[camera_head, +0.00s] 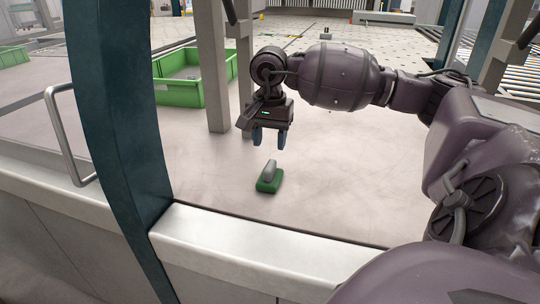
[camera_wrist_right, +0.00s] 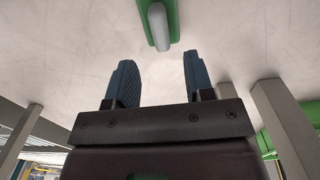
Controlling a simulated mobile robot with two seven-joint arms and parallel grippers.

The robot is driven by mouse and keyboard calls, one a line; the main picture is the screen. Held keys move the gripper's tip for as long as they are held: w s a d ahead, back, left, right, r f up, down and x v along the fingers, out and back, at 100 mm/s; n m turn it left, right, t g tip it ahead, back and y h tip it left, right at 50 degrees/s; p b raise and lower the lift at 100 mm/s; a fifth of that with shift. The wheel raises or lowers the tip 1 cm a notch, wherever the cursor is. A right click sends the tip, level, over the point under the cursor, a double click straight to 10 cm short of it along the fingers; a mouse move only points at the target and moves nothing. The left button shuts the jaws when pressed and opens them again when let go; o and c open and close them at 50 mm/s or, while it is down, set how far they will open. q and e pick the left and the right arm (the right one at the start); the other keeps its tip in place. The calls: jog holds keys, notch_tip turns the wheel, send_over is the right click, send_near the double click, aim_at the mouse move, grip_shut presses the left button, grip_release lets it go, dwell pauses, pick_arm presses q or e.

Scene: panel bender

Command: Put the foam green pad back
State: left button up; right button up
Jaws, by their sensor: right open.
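The green pad (camera_head: 268,186) with a grey handle on top lies on the pale worktop (camera_head: 212,175) near its front edge. My right gripper (camera_head: 269,143) points down above and slightly behind the pad, apart from it. Its two dark blue fingers are spread and empty. In the right wrist view the open gripper (camera_wrist_right: 157,80) shows with the pad (camera_wrist_right: 158,22) beyond the fingertips, its grey handle lined up with the gap between them. The pad's upper end is cut off by that view's edge. My left gripper is not in view.
A green crate (camera_head: 190,92) stands on the worktop behind and left of the pad. A grey post (camera_head: 212,80) rises beside it. A dark blue curved frame (camera_head: 110,110) stands at the left front. The surface around the pad is clear.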

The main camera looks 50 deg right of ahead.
aim_at(270, 165)
jog(key=shift+r, duration=2.1)
